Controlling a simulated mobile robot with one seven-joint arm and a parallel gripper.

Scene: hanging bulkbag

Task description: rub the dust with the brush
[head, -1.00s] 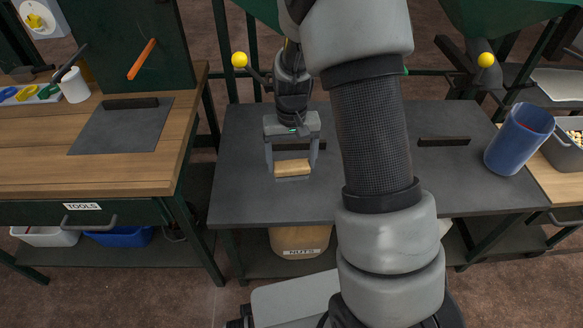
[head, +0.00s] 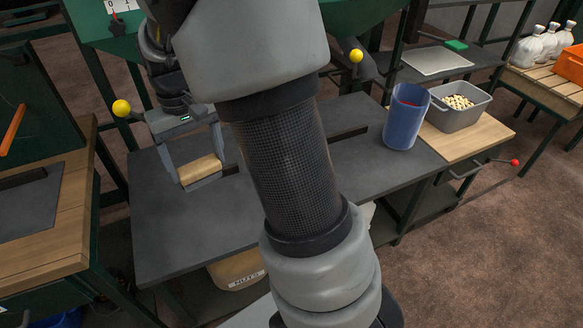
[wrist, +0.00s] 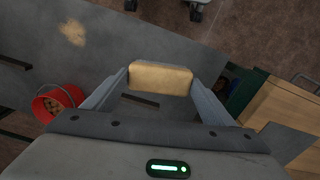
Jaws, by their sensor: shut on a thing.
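My gripper (head: 203,172) is shut on a tan, wood-coloured block, which looks like the brush (head: 201,169). In the wrist view the brush (wrist: 160,77) sits crosswise between the two fingertips. The gripper is over the left part of the dark grey table (head: 165,235); I cannot tell whether the brush touches the top. A pale tan patch, which looks like the dust (wrist: 73,32), lies on the grey surface at the upper left of the wrist view, apart from the brush. I cannot make the dust out in the head view, where my arm covers part of the table.
A blue container (head: 405,118) stands at the table's right end, beside a grey bin (head: 462,118). A red bucket (wrist: 58,104) shows in the wrist view. A wooden bench (head: 62,220) is at left. Yellow knobs (head: 121,108) stand near the back edge.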

